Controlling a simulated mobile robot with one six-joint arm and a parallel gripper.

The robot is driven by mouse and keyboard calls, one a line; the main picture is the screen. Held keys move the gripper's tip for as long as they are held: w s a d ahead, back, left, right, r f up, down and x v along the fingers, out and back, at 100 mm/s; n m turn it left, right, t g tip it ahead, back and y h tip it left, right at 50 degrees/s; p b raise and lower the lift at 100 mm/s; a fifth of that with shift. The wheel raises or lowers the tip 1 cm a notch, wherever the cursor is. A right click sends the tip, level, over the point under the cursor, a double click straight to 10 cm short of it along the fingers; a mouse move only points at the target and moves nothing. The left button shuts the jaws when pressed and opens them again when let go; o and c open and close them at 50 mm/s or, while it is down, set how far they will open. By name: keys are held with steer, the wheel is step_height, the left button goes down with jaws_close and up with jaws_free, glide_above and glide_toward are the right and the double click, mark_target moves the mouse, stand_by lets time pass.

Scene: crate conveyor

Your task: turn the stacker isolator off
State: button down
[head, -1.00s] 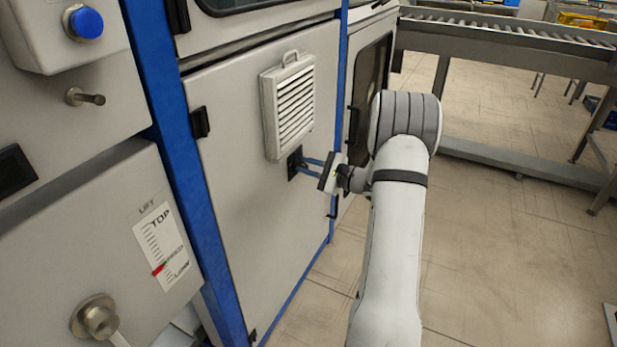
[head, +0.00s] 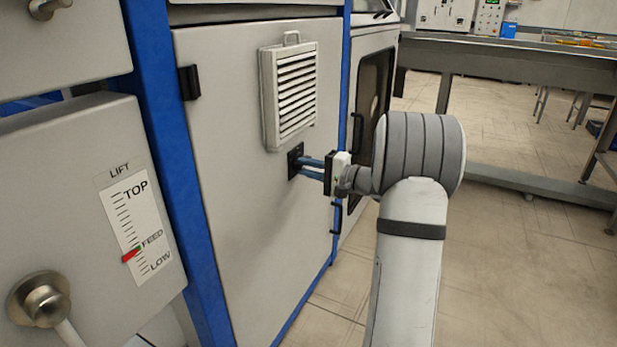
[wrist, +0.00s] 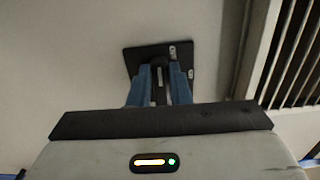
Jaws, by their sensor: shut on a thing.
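The stacker isolator is a small black square plate (head: 293,157) on the pale cabinet door, just below the louvred vent. It also shows in the wrist view as a dark plate (wrist: 184,56) with small light marks near its corners. My gripper (head: 304,165) reaches it from the right with blue fingers. In the wrist view my gripper (wrist: 160,76) is shut on the isolator's dark handle (wrist: 158,84), with one finger on each side. The fingers hide much of the handle, and I cannot read its markings.
The louvred vent (head: 290,95) sticks out just above the isolator. A blue frame post (head: 180,190) and a lift panel (head: 85,240) with a scale and knob stand to the left. Open floor (head: 510,245) lies right of my arm, with a conveyor frame (head: 490,58) behind.

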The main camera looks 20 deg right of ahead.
steer(key=shift+f, duration=0.1)
stand_by(0.3)
steer(key=c, duration=1.3)
jaws_free()
steer(key=shift+c, duration=0.2)
steer(key=p+v, duration=0.2)
steer(key=v, duration=0.5)
steer(key=shift+s+d, duration=0.2)
steer(key=shift+s, duration=0.15)
